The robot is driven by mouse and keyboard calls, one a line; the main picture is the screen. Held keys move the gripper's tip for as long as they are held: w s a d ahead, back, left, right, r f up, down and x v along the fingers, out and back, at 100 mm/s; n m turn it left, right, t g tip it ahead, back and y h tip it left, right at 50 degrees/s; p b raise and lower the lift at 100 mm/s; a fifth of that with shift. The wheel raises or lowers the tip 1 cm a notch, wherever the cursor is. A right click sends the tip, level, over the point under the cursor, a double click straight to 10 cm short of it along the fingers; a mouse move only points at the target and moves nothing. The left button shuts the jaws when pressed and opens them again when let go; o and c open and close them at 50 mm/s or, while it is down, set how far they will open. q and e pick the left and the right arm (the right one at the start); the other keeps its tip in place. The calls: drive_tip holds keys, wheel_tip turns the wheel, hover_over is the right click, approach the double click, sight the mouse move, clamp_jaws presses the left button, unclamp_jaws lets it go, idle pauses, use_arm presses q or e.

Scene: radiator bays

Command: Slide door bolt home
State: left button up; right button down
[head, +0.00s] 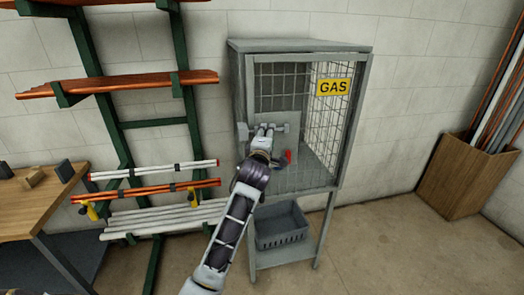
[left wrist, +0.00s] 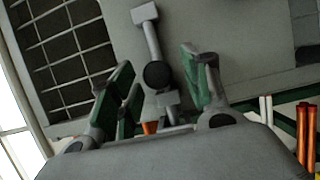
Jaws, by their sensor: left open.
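The grey gas cage (head: 354,125) stands against the wall, its mesh front door bearing a plate with the door bolt (head: 281,127). In the left wrist view the bolt (left wrist: 152,40) is a grey bar with a dark round knob (left wrist: 158,75). My left gripper (head: 264,131) is at the bolt plate. In the left wrist view its green-padded fingers (left wrist: 157,62) are apart, one on each side of the bolt and knob. I cannot tell whether either finger touches it. The gripper hides part of the bolt in the head view. My right gripper is not in view.
A grey crate (head: 282,230) rests on the lower shelf. A pipe rack (head: 125,125) stands left, a workbench (head: 35,205) farther left, and a wooden bin (head: 462,180) right. Floor right of the cage is clear.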

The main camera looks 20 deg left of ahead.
use_arm(q)
drive_tip(key=v, duration=1.1)
idle(0.3)
drive_tip(key=shift+w+a, duration=0.1)
idle(0.3)
